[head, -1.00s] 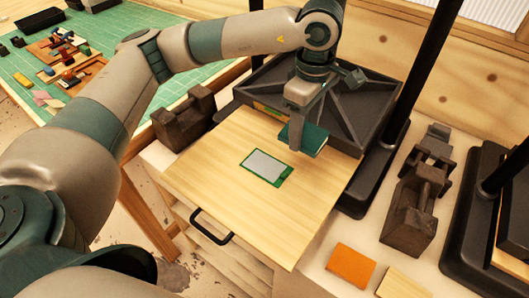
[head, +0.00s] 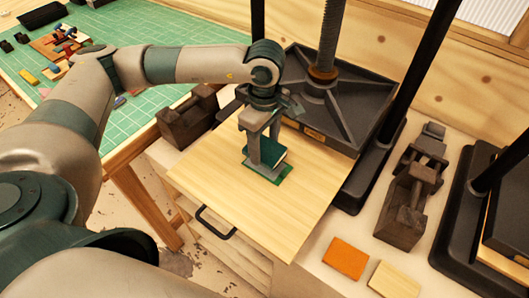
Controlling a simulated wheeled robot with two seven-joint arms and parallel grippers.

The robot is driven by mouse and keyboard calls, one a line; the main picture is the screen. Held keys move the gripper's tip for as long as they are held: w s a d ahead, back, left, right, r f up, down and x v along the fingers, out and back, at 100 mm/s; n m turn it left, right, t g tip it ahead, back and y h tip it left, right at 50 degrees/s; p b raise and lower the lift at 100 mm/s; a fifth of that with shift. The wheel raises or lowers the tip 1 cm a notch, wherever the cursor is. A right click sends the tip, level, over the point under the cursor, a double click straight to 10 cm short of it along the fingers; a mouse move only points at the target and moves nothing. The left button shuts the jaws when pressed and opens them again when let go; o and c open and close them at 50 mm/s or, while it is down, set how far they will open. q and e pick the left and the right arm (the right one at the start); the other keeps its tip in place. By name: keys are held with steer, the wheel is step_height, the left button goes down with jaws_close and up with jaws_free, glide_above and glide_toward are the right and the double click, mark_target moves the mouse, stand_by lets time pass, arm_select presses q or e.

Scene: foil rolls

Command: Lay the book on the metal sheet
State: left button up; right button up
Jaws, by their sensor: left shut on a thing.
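A dark green book (head: 272,151) with pale page edges is held in my left gripper (head: 263,148), which is shut on it and points down. The book is over the metal sheet on the pale wooden board. I cannot tell whether the book touches the sheet. My right gripper is not in view.
The wooden board (head: 235,197) with a black handle (head: 215,222) is otherwise clear. A black screw press (head: 335,105) stands behind it.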

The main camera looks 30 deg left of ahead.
mark_target(264, 150)
arm_select(q)
step_height(264, 150, down, 2)
steer(key=shift+s+f+p, duration=0.1)
steer(key=shift+f+p, duration=0.1)
steer(key=shift+p, duration=0.8)
steer(key=shift+f, duration=0.7)
steer(key=shift+f, duration=0.15)
steer(key=o, duration=1.1)
